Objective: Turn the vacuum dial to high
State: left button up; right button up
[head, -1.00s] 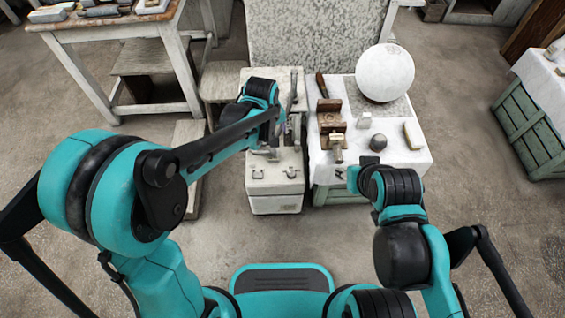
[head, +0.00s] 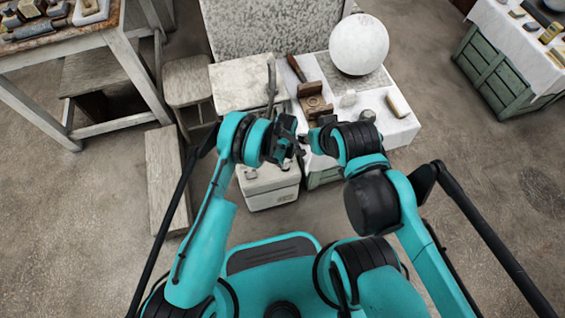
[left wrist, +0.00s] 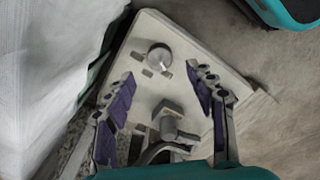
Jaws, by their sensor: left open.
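The vacuum (head: 268,188) is a worn off-white box on the floor in the middle of the head view. My left arm hides part of its top. In the left wrist view, its panel (left wrist: 140,40) carries a round grey dial (left wrist: 159,56) with a pale pointer mark at its lower right edge. I cannot read any setting labels. My left gripper (head: 292,142) is over the vacuum. In the left wrist view, its open, purple-padded fingers (left wrist: 160,73) straddle the line toward the dial, with nothing between them. My right gripper (head: 312,140) is close by, mostly hidden by its arm.
A cloth-covered table (head: 392,130) stands right of the vacuum with a wooden block (head: 311,100), small pieces and a white sphere (head: 359,44). A stool (head: 187,80) and a low bench (head: 166,175) stand left. In the left wrist view, a fitting (left wrist: 169,128) rises from the vacuum.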

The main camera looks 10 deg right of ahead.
pick_arm(q)
notch_tip(320, 180, down, 6)
jog(key=shift+f+b, duration=0.25)
jog(key=shift+b, duration=0.85)
jog(key=shift+c, duration=0.3)
jog(key=c, duration=1.1)
